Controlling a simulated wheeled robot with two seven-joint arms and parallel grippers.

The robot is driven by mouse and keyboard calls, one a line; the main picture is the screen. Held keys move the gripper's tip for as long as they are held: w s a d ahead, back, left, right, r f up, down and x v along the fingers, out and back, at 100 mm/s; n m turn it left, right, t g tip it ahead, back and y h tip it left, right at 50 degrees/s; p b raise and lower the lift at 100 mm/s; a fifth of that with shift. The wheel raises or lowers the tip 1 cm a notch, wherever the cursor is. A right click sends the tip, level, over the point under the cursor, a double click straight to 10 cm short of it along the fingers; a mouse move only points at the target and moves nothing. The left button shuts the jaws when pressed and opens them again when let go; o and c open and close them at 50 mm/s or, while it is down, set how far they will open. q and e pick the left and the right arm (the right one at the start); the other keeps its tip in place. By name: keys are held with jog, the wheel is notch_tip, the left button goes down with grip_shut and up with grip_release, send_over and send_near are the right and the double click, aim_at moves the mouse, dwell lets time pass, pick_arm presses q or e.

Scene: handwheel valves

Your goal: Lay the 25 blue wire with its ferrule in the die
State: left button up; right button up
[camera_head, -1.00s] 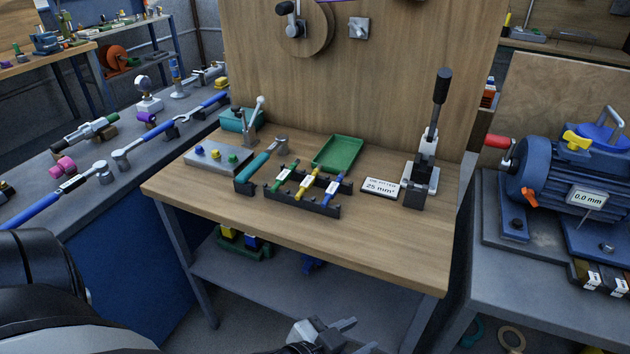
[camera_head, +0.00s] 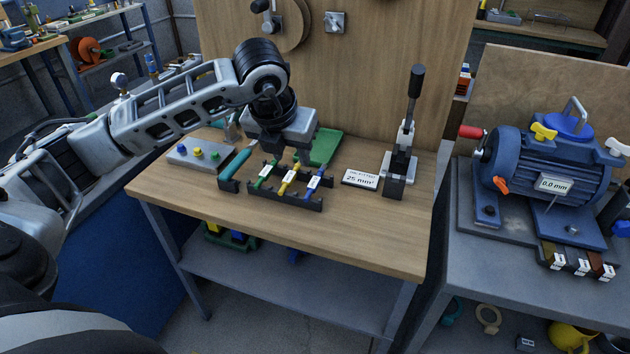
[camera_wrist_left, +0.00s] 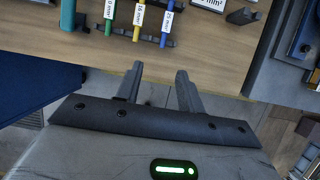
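The blue wire (camera_head: 314,182) lies in the black rack (camera_head: 286,203), right of a yellow wire and a green wire. Its white label reads 25 in the wrist view (camera_wrist_left: 168,20). The crimp press (camera_head: 401,160) with an upright black handle stands at the right of the bench. Its die is too small to make out. My left gripper (camera_head: 293,154) hangs above the bench, behind and above the rack. In the wrist view the gripper (camera_wrist_left: 158,82) is open and empty, its fingers apart from the wires. My right gripper is not in view.
A sign (camera_head: 361,179) reading 25 mm² lies between rack and press. A green tray (camera_head: 325,147) is partly hidden behind my gripper. A teal-handled tool (camera_head: 235,162) and a grey button box (camera_head: 198,155) are at the left. The bench front is clear.

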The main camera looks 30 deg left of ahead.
pick_arm(q)
jog(key=p, duration=0.1)
send_near(308, 193)
notch_tip(308, 193, down, 3)
jog(key=shift+w+r+p+x, duration=0.1)
jog(key=shift+w+p+x, duration=0.1)
jog(key=shift+x, duration=0.7)
jog(key=shift+w+r+p+x, duration=0.1)
jog(key=shift+w+p+x, duration=0.1)
jog(key=shift+x, duration=0.65)
jog(key=shift+w+r+p+x, duration=0.1)
jog(key=shift+w+p+x, duration=0.1)
jog(key=shift+x, duration=0.7)
jog(key=shift+a, duration=0.15)
grip_shut()
